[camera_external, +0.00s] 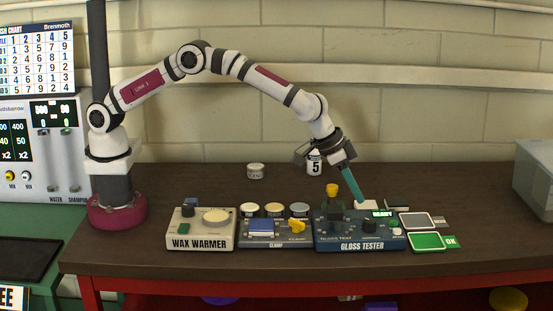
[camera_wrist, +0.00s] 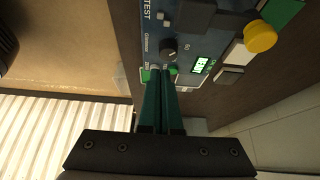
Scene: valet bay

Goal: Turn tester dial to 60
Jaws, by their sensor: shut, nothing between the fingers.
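The blue gloss tester (camera_external: 340,243) stands at the front of the bench, right of the clamp unit. Its dark round dial (camera_external: 369,226) is on the top panel. The dial also shows in the wrist view (camera_wrist: 168,52), with a light mark on it and small print around it; I cannot read its setting for certain. The lit green display (camera_external: 382,213) reads READY. My gripper (camera_external: 358,201) has teal fingers, shut and empty, pointing down just behind the tester. In the wrist view the fingertips (camera_wrist: 160,76) appear beside the dial, apart from it.
A yellow knob (camera_external: 332,190) rises from the tester's back left. The clamp unit (camera_external: 275,243) and wax warmer (camera_external: 200,243) stand to its left. Grey and green pads (camera_external: 427,241) lie to its right. A white jar (camera_external: 314,168) and a tin (camera_external: 255,171) stand behind.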

